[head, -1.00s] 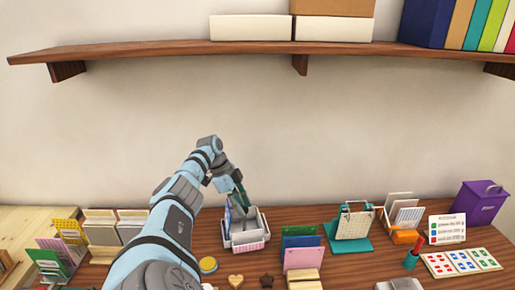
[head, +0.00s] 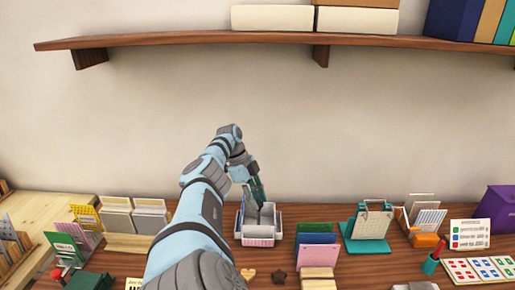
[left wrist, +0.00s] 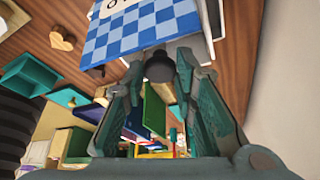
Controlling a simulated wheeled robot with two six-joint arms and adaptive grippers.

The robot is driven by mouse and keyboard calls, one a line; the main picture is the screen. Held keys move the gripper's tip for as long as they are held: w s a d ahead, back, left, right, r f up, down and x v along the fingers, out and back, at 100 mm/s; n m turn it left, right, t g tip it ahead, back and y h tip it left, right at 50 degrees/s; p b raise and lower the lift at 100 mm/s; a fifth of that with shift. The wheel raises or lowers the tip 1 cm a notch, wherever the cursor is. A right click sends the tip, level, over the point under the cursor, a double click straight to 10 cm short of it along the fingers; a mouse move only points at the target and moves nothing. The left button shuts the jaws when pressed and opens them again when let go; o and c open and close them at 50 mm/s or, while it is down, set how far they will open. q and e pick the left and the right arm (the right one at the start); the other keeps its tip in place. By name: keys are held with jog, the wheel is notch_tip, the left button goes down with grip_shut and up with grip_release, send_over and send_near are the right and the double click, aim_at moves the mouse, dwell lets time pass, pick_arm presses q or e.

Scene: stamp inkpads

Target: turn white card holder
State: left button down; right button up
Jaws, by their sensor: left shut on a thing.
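The white card holder (head: 277,229) stands on the dark wooden table, below the middle of the head view, with a pink card in its front and cards at its left side. My left gripper (head: 260,205) reaches down into it from above and is shut on it. In the left wrist view, a blue checkered card (left wrist: 135,32) and a white edge of the holder (left wrist: 209,35) show just beyond my fingertips (left wrist: 160,66). The exact grip point is hidden. My right gripper is not in view.
Coloured folders (head: 317,238) stand close to the right, and a teal clipboard stand (head: 370,225) is farther right. White card racks (head: 118,217) are to the left. A heart-shaped piece (head: 248,274) lies in front. A shelf (head: 200,41) runs above.

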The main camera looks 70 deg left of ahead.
pick_arm(q)
jog(key=c, duration=1.3)
grip_release()
jog(key=v, duration=0.7)
jog(key=shift+r, duration=0.25)
jog(key=shift+s, duration=0.15)
